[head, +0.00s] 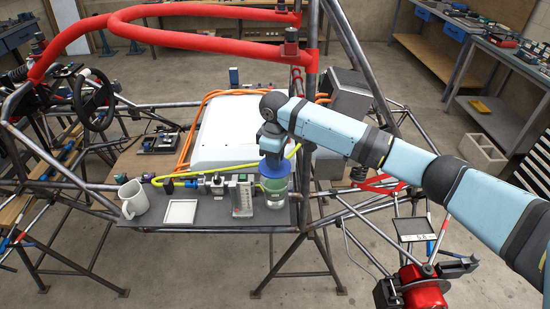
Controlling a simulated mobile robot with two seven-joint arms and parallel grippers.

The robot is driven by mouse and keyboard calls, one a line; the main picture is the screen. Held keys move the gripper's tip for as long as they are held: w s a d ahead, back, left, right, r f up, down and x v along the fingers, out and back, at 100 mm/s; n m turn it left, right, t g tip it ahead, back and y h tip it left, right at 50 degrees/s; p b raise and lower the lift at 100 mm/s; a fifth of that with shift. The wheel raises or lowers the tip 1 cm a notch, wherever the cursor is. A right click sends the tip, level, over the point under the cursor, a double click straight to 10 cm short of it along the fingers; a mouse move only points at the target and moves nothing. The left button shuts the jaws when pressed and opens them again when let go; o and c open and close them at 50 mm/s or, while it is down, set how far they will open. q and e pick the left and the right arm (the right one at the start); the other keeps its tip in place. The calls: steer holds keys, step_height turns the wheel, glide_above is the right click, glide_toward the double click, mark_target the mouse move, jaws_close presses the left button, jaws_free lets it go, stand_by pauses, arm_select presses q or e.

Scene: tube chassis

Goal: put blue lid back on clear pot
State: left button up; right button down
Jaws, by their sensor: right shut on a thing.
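The clear pot (276,191) stands upright near the right end of the dark grey shelf on the tube chassis. It looks greenish inside. The round blue lid (266,169) is level at the pot's mouth, seen from above. I cannot tell whether it touches the rim or hovers just over it. My right gripper (272,152) points down from above and is shut on the lid. Its fingertips are small and partly hidden by its own body. My left gripper is not in view.
On the shelf (200,222), left of the pot, are a grey box with small lights (241,198), a white square tray (181,212) and a white mug (132,198). A yellow hose (215,169) runs behind, before a white case (228,125). Chassis tubes rise right of the pot.

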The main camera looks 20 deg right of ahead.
step_height(320, 180, down, 3)
steer(key=b, duration=0.2)
steer(key=shift+f+b, duration=0.15)
steer(key=shift+b, duration=0.2)
steer(key=shift+f+b, duration=0.3)
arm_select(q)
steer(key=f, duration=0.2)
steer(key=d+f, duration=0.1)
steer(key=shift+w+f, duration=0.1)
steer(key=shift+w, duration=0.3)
arm_select(e)
steer(key=shift+r, duration=0.1)
arm_select(q)
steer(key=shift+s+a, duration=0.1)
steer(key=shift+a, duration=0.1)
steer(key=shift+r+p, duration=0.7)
steer(key=shift+p, duration=0.1)
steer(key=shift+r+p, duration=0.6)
